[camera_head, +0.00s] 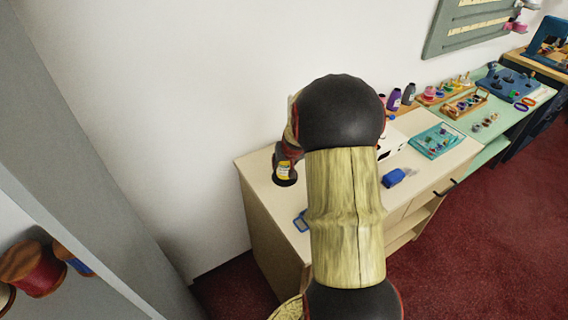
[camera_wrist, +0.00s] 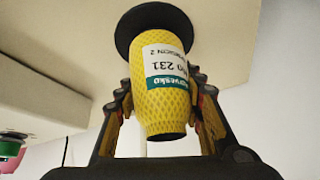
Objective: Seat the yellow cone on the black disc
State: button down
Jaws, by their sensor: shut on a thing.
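The yellow cone (camera_wrist: 165,100) has a net-like pattern, a white and green label that reads upside down, and a dark narrow end. My gripper (camera_wrist: 165,92) is shut on it, with one finger on each side. The black disc (camera_wrist: 128,30) lies at the cone's wide end, against the beige counter. They overlap in the wrist view; I cannot tell whether they touch. In the head view the cone (camera_head: 284,170) shows small above the dark disc (camera_head: 284,181), near the counter's left end. My arm hides much of the area beside them.
The beige counter (camera_head: 262,197) holds a blue item (camera_head: 393,178), a small blue frame (camera_head: 300,220), a white box (camera_head: 393,148) and a teal tray (camera_head: 436,140). Dark and purple bottles (camera_head: 395,99) stand behind. The white wall is close behind the counter.

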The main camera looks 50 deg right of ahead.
dwell(0.4)
jog(key=c, duration=1.1)
grip_release()
jog(key=shift+o, duration=0.2)
jog(key=v, duration=1.2)
